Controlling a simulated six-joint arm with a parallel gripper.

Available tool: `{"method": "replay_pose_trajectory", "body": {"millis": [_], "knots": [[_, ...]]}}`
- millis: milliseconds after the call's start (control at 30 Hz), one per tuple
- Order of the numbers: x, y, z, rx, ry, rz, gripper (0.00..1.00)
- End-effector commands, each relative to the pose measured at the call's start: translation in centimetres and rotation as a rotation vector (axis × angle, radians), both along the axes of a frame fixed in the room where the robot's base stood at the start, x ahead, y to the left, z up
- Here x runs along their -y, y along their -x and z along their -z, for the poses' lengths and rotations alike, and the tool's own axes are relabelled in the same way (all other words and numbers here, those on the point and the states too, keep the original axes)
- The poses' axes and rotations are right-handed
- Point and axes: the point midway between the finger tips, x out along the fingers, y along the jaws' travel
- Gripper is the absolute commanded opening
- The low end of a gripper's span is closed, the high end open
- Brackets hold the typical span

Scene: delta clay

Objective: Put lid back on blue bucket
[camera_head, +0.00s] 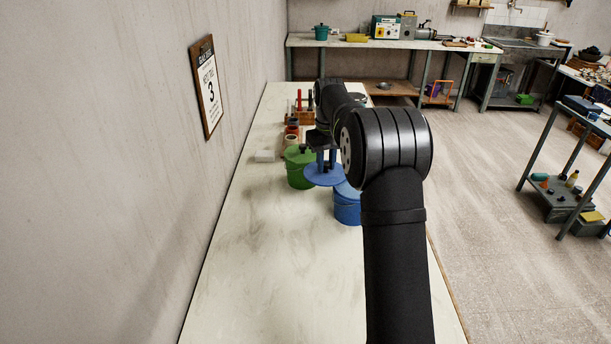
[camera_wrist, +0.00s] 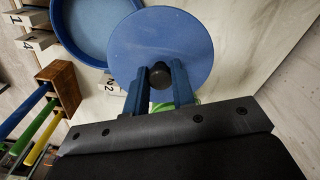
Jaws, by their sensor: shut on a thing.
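My gripper (camera_head: 325,165) points down and is shut on the black knob of a round blue lid (camera_head: 322,176). In the wrist view the blue fingers (camera_wrist: 160,70) stand on either side of the knob, and the blue lid (camera_wrist: 160,38) spreads out flat around it. The blue bucket (camera_head: 347,208) stands on the bench to the right of the lid, partly hidden by my arm. In the wrist view the open blue bucket (camera_wrist: 82,25) shows at upper left, its near rim partly covered by the lid.
A green bucket with its lid on (camera_head: 299,172) stands just left of the held lid. A wooden block (camera_wrist: 60,85) with coloured handles and numbered cards (camera_wrist: 36,40) lies nearby. A small white block (camera_head: 265,156) sits near the wall. The front of the bench is clear.

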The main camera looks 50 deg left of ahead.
Motion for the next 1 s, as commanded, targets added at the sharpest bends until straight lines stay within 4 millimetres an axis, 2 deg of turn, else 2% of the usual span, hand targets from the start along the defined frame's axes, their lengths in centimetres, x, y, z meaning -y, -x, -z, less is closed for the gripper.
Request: {"method": "replay_pose_trajectory", "body": {"millis": [33, 133, 333, 567, 1000], "knots": [[1.5, -1.3, -1.1, 0.002, -0.003, 0.006, 0.01], [4.0, -3.0, -2.6, 0.002, -0.003, 0.005, 0.01], [7.1, -4.8, -4.3, 0.000, 0.000, 0.001, 0.01], [7.4, -5.0, -3.5, 0.000, 0.000, -0.001, 0.01], [7.4, -5.0, 0.6, 0.000, 0.000, 0.000, 0.01]]}}
